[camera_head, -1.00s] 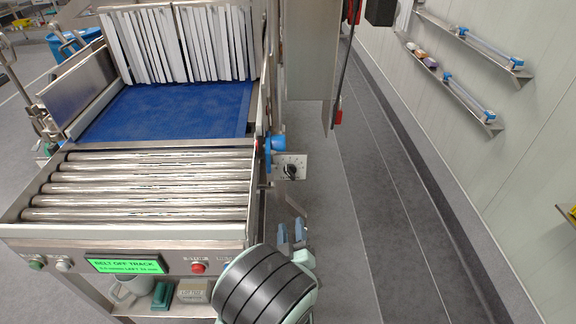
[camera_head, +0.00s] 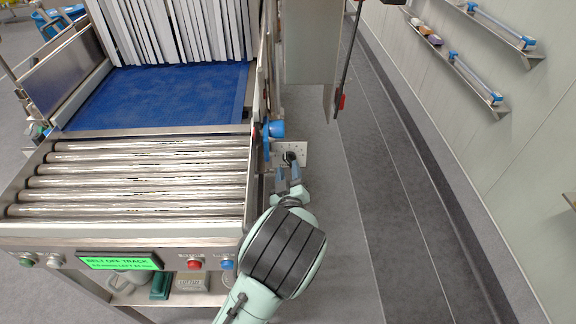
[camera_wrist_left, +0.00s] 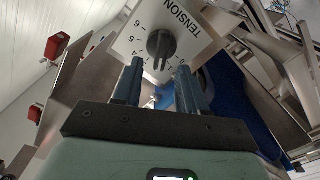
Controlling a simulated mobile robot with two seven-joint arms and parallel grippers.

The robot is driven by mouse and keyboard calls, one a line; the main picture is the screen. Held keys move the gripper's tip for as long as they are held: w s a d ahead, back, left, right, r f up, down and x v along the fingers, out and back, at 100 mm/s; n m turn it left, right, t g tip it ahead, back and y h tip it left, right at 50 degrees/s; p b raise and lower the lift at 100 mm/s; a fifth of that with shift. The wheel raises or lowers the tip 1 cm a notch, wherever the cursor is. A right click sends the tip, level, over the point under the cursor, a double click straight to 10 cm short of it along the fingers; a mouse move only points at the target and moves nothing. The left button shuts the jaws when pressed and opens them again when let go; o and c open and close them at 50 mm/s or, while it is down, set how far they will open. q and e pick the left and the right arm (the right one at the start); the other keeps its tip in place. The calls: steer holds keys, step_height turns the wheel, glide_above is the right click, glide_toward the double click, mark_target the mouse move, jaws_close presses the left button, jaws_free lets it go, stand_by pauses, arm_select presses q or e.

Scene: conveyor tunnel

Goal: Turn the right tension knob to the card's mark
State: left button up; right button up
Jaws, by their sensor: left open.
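The right tension knob (camera_head: 289,157) is a small black knob on a pale plate beside the conveyor's right side. In the left wrist view the knob (camera_wrist_left: 161,44) sits on a white dial plate (camera_wrist_left: 188,27) printed "TENSION" with numbers, seen tilted. I cannot read its exact setting. My left gripper (camera_head: 288,173) is open just in front of the knob. No card is clearly visible. My right gripper is out of view.
A blue fitting (camera_head: 273,129) sticks out just above the plate. The roller conveyor (camera_head: 140,180) and its blue belt (camera_head: 160,95) lie to the left. A green screen (camera_head: 120,261) reads "BELT OFF TRACK". Grey floor (camera_head: 340,240) is free to the right.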

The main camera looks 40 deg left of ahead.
mark_target(289, 160)
arm_select(q)
steer(key=shift+x, duration=1.4)
jaws_close()
steer(key=shift+m, duration=0.3)
steer(key=shift+w+d+r+m+p, duration=0.1)
steer(key=shift+m+p, duration=0.6)
steer(key=shift+m, duration=0.5)
steer(key=shift+d+m+p, duration=0.1)
steer(key=shift+m+p, duration=0.45)
steer(key=shift+m, duration=0.85)
